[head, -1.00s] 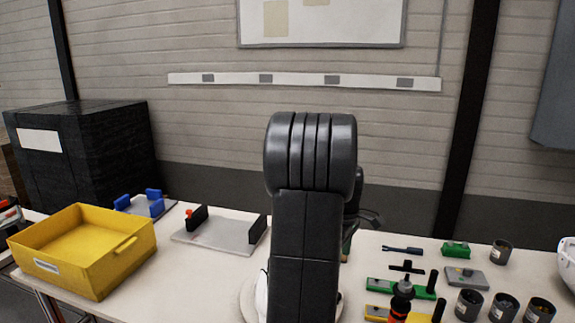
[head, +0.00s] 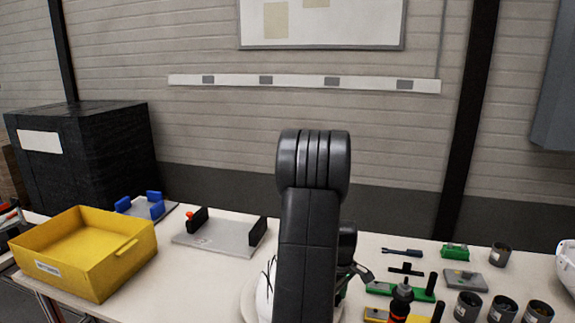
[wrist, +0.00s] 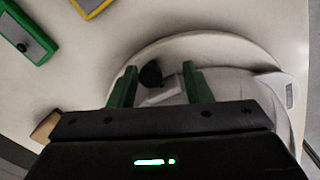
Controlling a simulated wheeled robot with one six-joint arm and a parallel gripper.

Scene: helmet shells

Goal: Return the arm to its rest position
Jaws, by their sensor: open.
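My arm rises in the middle of the head view and hides much of the table behind it. My gripper (wrist: 157,85) shows in the wrist view with its two green fingers apart and nothing visible between their tips. In the head view a dark part of it shows just right of the arm. Below the fingers in the wrist view is a white helmet shell (wrist: 240,90) on a round pale base (wrist: 215,42). In the head view only a sliver of the shell (head: 263,298) shows left of the arm.
A yellow bin (head: 98,262) stands on the left of the white table. A grey plate with black end blocks (head: 222,236) lies behind. Green blocks, a screwdriver (head: 402,252) and several dark cups (head: 468,306) crowd the right. A white shell (head: 566,268) sits at the right edge.

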